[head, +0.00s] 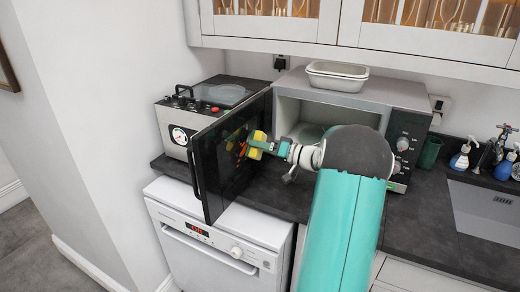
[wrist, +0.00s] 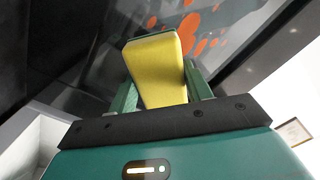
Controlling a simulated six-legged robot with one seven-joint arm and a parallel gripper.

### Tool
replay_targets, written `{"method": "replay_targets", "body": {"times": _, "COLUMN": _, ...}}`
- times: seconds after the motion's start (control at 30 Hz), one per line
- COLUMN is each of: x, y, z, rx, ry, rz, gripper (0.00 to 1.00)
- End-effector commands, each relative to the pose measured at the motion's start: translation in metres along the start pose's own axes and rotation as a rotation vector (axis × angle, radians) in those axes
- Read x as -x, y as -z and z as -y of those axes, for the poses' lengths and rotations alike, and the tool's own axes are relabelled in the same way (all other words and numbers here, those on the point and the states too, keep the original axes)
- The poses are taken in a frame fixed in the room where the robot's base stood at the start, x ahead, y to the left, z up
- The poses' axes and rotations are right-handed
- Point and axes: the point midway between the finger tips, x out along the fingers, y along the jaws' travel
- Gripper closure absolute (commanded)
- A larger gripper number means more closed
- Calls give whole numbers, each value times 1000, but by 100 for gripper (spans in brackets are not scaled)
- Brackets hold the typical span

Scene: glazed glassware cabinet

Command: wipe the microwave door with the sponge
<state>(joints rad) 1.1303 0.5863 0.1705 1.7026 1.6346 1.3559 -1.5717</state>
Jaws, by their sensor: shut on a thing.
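The microwave (head: 345,110) stands on the counter with its door (head: 212,155) swung wide open to the left. The dark door pane carries orange-red stains (head: 238,142), which also show in the wrist view (wrist: 205,32). My gripper (head: 262,145) is at the pane's inner face, next to the stains. It is shut on a yellow sponge with a green layer (head: 257,137). In the wrist view the sponge (wrist: 158,70) sits between the two green fingers, its green end towards the pane. I cannot tell whether it touches the pane.
A white dish (head: 337,77) stands on top of the microwave. A coffee machine (head: 185,120) stands behind the door at the left. A dishwasher (head: 215,240) is below the counter. Spray bottles (head: 460,160) stand by the sink at right. Glazed cabinets (head: 390,30) hang above.

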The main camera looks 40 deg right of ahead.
Motion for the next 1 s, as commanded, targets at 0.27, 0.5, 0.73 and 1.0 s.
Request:
{"method": "replay_targets", "body": {"times": 0.27, "x": -2, "y": 15, "z": -17, "rx": -1, "ry": 1, "rz": 0, "gripper": 69}}
{"method": "replay_targets", "body": {"times": 0.5, "x": -1, "y": 19, "z": -21, "rx": 0, "ry": 1, "rz": 0, "gripper": 69}}
{"method": "replay_targets", "body": {"times": 0.73, "x": 0, "y": 11, "z": -12, "rx": -1, "ry": 2, "rz": 1, "gripper": 69}}
{"method": "replay_targets", "body": {"times": 1.0, "x": 1, "y": -3, "z": 3, "rx": 0, "ry": 1, "rz": 0, "gripper": 69}}
